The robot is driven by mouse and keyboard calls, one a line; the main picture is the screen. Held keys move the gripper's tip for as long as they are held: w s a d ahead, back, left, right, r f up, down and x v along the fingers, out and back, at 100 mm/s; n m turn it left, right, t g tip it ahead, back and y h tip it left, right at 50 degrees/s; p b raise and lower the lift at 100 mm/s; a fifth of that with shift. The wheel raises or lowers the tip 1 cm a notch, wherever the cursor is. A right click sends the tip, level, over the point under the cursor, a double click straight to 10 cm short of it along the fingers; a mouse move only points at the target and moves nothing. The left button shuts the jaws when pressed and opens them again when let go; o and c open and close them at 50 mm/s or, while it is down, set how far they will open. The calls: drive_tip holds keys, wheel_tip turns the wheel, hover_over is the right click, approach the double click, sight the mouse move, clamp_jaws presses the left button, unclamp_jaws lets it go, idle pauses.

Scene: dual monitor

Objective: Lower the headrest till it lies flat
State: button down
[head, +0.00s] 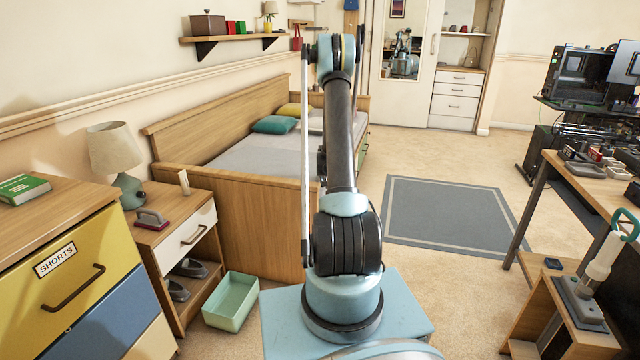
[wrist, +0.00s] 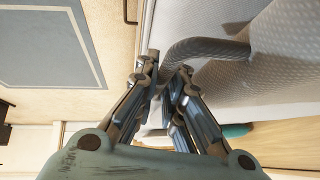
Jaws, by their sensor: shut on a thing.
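The bed's headrest shows in the wrist view as a light grey textured panel (wrist: 284,42). A curved grey bar (wrist: 205,46) runs from it toward my gripper (wrist: 162,80). My gripper is shut on this bar, with one finger on each side of it. The panel's exact tilt is hard to tell from this close. In the head view the bed (head: 235,218) stands beyond my base, with a pale mattress (head: 258,157). My arm hides my gripper and most of the headrest there.
A teal pillow (head: 274,125) and a yellow pillow (head: 294,110) lie on the bed. A grey rug (head: 450,214) lies on open floor to the right. A nightstand (head: 186,240) and green bin (head: 231,301) stand at left. A desk (head: 590,186) stands at right.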

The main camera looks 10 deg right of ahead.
drive_tip(key=shift+s+f, duration=0.2)
drive_tip(key=shift+s, duration=0.1)
drive_tip(key=c, duration=2)
unclamp_jaws()
drive_tip(key=shift+o, duration=0.2)
drive_tip(key=shift+r, duration=0.15)
drive_tip(key=shift+w+a, duration=0.1)
drive_tip(key=v, duration=1.1)
drive_tip(key=shift+s+r, duration=0.25)
drive_tip(key=shift+r, duration=0.05)
drive_tip(key=shift+a, duration=0.1)
